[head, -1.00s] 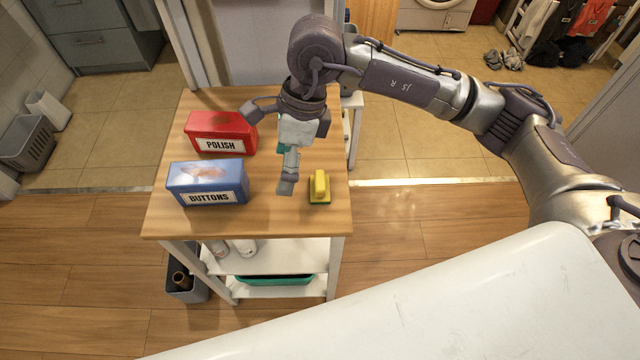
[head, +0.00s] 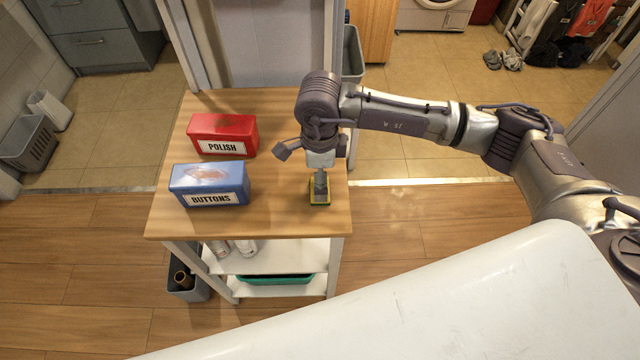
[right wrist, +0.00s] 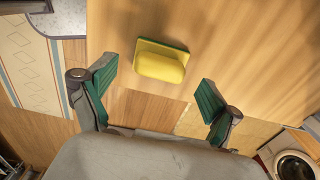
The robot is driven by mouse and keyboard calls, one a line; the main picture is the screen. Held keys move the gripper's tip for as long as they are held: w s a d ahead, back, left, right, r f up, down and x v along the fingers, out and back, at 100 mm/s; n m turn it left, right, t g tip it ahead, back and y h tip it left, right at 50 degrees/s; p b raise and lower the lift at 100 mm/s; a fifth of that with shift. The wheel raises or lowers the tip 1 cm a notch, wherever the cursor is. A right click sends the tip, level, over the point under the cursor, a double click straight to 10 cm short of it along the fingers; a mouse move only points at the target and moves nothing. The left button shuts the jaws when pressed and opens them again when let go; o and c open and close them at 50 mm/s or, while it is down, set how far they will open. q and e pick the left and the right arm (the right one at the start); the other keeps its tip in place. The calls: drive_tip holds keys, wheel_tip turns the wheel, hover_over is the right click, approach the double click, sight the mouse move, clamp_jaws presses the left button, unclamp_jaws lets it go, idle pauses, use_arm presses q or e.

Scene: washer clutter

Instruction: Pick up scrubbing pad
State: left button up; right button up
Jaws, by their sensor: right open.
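The scrubbing pad (head: 313,203) lies on the wooden table top near its right front edge, mostly hidden behind my right gripper in the head view. In the right wrist view the pad (right wrist: 161,62) is a yellow block on a green base, ahead of and between the finger lines. My right gripper (head: 320,196) points down over the pad in the head view. Its two green-lined fingers (right wrist: 155,95) are wide apart, with nothing between them. I cannot tell the exact height of the fingertips above the pad. My left gripper is in neither view.
A red POLISH box (head: 222,134) and a blue BUTTONS box (head: 208,184) stand on the left of the table (head: 270,215). The table between them and the pad is clear. A white surface (head: 480,300) fills the front.

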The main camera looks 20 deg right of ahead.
drive_tip(key=shift+f, duration=1.4)
drive_tip(key=c, duration=1.1)
drive_tip(key=shift+r, duration=0.1)
drive_tip(key=shift+r, duration=0.55)
wheel_tip(320, 180, up, 2)
drive_tip(key=shift+w+r+b, duration=0.1)
drive_tip(key=shift+r+b, duration=0.05)
drive_tip(key=shift+b, duration=0.2)
drive_tip(key=d+r, duration=0.2)
drive_tip(key=d, duration=0.2)
drive_tip(key=s+d+r+b, duration=0.1)
drive_tip(key=d+r, duration=0.2)
drive_tip(key=d+r+b, duration=0.1)
drive_tip(key=d+r, duration=0.1)
drive_tip(key=d, duration=0.2)
drive_tip(key=shift+s+d+r, duration=0.25)
drive_tip(key=shift+s+d, duration=0.1)
drive_tip(key=shift+s, duration=0.05)
